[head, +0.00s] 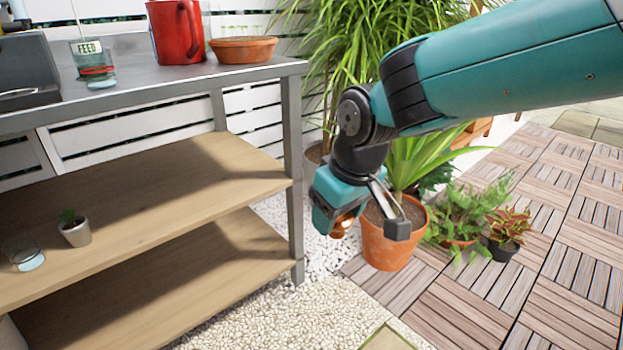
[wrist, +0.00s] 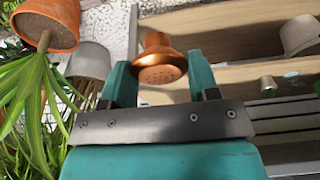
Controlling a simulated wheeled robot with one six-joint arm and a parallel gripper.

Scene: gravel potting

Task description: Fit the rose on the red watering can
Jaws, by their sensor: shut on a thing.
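The red watering can (head: 174,34) stands on the metal bench top at the upper left of the head view, cut off by the top edge. Its handle shows on the right side; I cannot make out its spout. The copper-coloured rose (head: 342,227) is held between the fingers of my gripper (head: 360,221), which is shut on it, low and to the right of the bench. In the wrist view the rose (wrist: 160,62) sits between the teal fingers of my gripper (wrist: 160,82), its perforated face showing. The gripper is well apart from the can.
The metal bench (head: 130,87) also holds a terracotta saucer (head: 243,50) and a jar labelled FEED (head: 93,63). A small pot (head: 75,232) and a glass (head: 27,258) stand on the wooden shelf. A terracotta potted plant (head: 385,247) is close behind my gripper.

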